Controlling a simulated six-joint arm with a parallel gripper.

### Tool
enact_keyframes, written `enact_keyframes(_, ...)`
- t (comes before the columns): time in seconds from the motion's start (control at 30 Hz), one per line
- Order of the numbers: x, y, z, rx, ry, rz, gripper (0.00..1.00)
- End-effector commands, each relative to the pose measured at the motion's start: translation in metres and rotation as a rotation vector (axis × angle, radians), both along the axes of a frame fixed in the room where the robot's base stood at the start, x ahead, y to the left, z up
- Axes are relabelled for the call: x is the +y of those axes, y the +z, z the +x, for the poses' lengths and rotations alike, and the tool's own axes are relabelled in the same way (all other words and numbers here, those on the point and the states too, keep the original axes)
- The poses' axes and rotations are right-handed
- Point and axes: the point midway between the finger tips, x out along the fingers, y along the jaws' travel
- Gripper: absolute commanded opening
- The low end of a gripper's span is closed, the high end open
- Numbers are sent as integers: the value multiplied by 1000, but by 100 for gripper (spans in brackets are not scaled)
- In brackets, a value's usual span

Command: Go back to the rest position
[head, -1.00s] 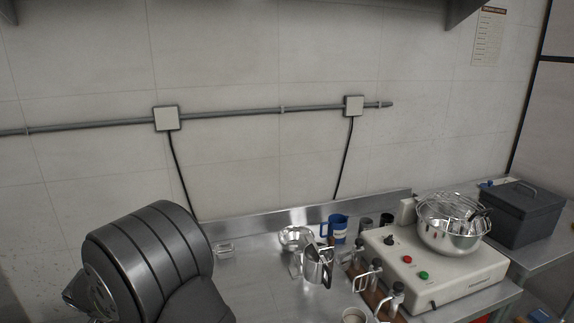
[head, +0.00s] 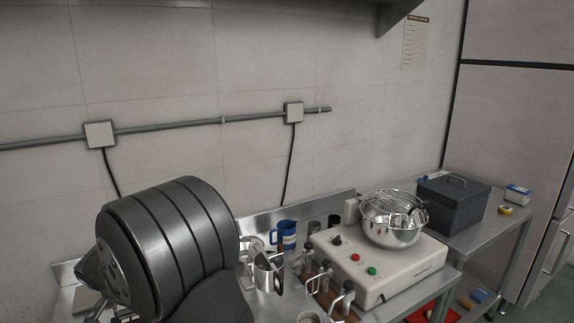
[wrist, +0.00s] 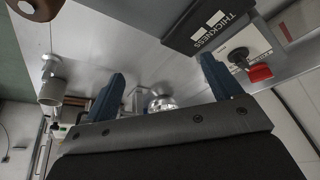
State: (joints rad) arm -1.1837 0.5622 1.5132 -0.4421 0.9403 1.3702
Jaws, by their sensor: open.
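My gripper (wrist: 162,70) shows in the wrist view as two blue fingers set wide apart, with nothing between the tips. A steel surface lies beyond the fingers. A shiny metal vessel (wrist: 160,103) shows between them, farther off. In the head view my dark grey arm fills the lower left, and my fingers cannot be made out there.
A machine panel marked THICKNESS (wrist: 212,28), with a black knob and red switch, is near the right finger. In the head view, a blue mug (head: 284,235), steel pitcher (head: 268,272), control box (head: 385,262) with metal bowl (head: 392,232) and dark case (head: 453,203) stand right of my arm.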

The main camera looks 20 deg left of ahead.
Motion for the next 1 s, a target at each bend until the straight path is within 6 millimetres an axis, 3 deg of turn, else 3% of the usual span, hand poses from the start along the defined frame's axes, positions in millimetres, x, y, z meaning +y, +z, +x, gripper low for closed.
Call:
enact_keyframes(0.4, -47, -1, 71, 0, -419, 0, 84)
enact_keyframes(1.0, -132, 0, 157, 0, -1027, 0, 84)
